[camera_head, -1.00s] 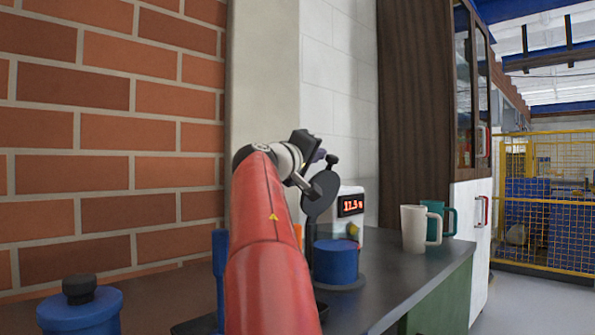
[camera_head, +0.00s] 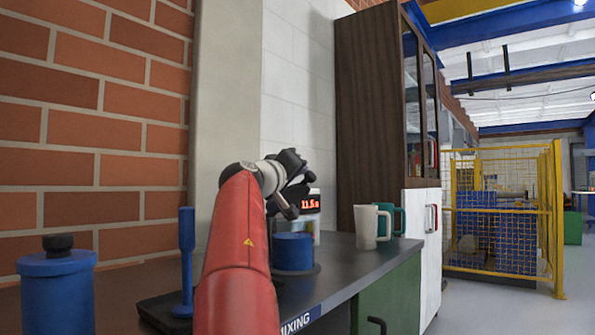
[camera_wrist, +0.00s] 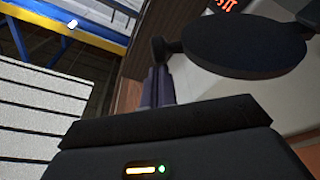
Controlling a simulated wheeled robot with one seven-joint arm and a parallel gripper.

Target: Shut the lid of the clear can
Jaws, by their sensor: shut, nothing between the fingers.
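The dark round lid (camera_wrist: 245,45) with a small side knob (camera_wrist: 160,50) shows large in the wrist view. It looks raised, not lying flat on a can. My gripper (camera_wrist: 158,88) is shut and empty, its fingertips close to the knob; I cannot tell if they touch. In the head view my gripper (camera_head: 300,180) is above a blue cylinder (camera_head: 292,251) on a dark round base, and black parts there overlap, so the lid is hard to pick out. I cannot tell whether this cylinder is the clear can's content; no clear wall shows plainly.
A device with a red display (camera_head: 310,203) stands behind. A white mug (camera_head: 370,226) and a teal mug (camera_head: 398,219) are to the right on the dark counter (camera_head: 340,262). A blue upright tool (camera_head: 186,255) and a blue lidded canister (camera_head: 57,285) stand left.

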